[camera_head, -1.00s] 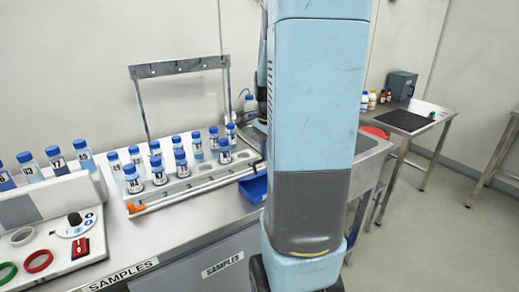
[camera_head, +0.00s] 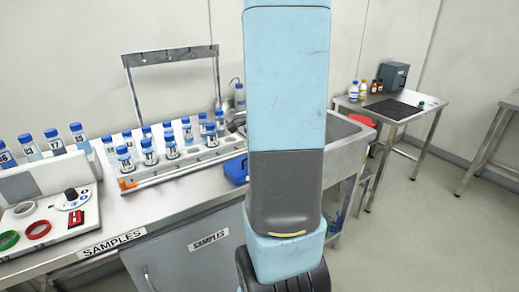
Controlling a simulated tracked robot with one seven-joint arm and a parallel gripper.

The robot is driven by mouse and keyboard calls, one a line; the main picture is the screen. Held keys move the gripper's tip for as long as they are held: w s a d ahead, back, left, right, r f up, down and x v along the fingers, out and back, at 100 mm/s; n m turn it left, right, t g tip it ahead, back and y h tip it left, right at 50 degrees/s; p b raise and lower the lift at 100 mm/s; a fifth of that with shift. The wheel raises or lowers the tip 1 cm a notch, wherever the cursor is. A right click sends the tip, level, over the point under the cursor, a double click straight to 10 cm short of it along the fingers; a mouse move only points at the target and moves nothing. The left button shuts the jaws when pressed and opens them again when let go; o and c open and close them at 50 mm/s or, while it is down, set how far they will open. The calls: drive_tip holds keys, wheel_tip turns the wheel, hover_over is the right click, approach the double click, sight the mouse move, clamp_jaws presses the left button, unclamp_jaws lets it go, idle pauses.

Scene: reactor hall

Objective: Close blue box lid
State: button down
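A small blue box (camera_head: 237,168) sits on the steel counter at the right end of the sample rack. My upright pale blue and grey arm hides its right part, and I cannot tell how its lid stands. A second box, dark grey-blue (camera_head: 393,76), stands at the back of the small table on the right and looks shut at this distance. My gripper is not in view; only arm links show, in front of the counter's right part.
A rack (camera_head: 190,167) with several blue-capped bottles stands on the counter (camera_head: 150,210). A metal frame (camera_head: 170,57) rises behind it. A sink (camera_head: 345,128) and red item (camera_head: 362,120) lie right of my arm. The small table (camera_head: 428,115) holds bottles and a black mat. Floor is clear at right.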

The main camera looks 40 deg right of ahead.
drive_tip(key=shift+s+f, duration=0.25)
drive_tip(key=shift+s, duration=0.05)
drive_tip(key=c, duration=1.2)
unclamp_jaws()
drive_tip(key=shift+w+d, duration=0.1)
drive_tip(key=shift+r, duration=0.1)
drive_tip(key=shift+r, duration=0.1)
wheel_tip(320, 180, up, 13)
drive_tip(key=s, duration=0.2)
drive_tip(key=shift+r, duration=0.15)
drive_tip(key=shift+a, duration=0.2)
